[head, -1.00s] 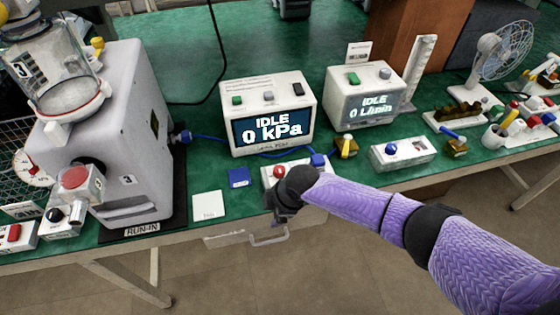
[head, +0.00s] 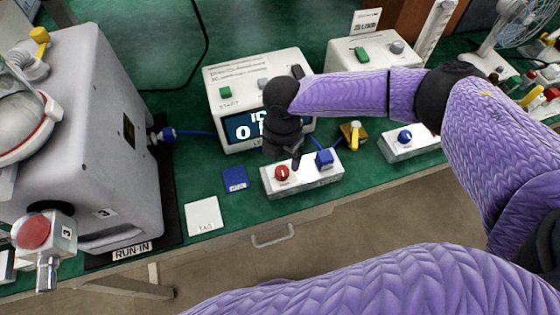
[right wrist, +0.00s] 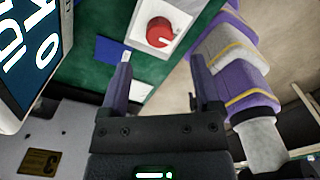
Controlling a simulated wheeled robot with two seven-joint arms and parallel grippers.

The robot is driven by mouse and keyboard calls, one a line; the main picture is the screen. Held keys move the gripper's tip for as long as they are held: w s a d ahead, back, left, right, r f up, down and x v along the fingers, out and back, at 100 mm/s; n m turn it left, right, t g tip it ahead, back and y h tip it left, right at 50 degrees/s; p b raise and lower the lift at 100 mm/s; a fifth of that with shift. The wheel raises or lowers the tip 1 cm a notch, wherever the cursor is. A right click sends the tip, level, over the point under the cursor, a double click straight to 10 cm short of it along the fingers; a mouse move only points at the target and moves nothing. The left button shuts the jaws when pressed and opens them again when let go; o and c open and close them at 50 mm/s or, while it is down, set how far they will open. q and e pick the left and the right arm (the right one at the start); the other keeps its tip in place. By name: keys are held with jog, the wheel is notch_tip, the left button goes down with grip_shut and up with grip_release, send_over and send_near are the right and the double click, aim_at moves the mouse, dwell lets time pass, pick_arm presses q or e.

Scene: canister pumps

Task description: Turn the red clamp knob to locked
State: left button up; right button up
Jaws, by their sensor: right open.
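The red clamp knob (head: 282,173) is a round knob on the left part of a white fixture block (head: 305,184). A blue block (head: 324,158) sits at the right end of the same fixture. My right gripper (head: 294,158) points down just above and behind the knob, apart from it. In the right wrist view the knob (right wrist: 158,31) shows beyond the open, empty fingers (right wrist: 160,62), roughly centred between them. A pale line marks the knob's face; I cannot read any lock marking. My left gripper is not in view.
A white display box (head: 258,95) stands close behind my right gripper, its screen partly hidden. A yellow-handled valve (head: 353,134) and a box with a blue knob (head: 405,139) are to the right. A blue pad (head: 235,179) and a white tag card (head: 203,216) lie left.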

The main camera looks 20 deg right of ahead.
aim_at(282, 170)
notch_tip(282, 170, down, 6)
jog(key=shift+f+b, duration=0.1)
jog(key=shift+b, duration=0.7)
grip_shut()
